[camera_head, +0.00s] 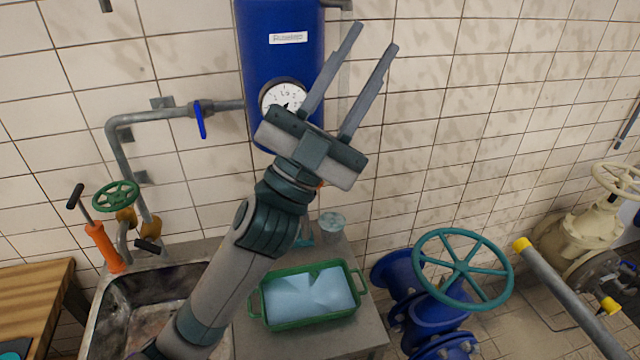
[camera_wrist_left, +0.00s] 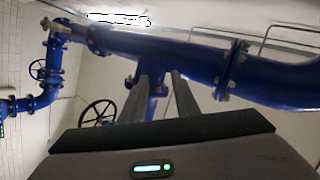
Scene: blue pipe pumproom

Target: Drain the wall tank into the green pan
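The blue wall tank (camera_head: 270,50) hangs on the tiled wall with a round white gauge (camera_head: 282,94) low on its front. A grey pipe (camera_head: 150,118) with a blue lever (camera_head: 200,120) runs into its left side; the lever points down, across the pipe. The green pan (camera_head: 316,319) stands on the counter below, with a light blue, water-like surface inside. My left gripper (camera_head: 372,40) is raised in front of the tank's right side, fingers apart and empty. It hides the tank's lower right part and whatever is beneath it. My right gripper is not in view.
A metal sink (camera_head: 92,312) is left of the pan. A clear jar (camera_head: 332,224) stands behind the pan. An orange hand pump (camera_head: 104,247) and a green handwheel (camera_head: 115,195) are at left. A teal wheel (camera_head: 462,269) on blue pipework stands at right.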

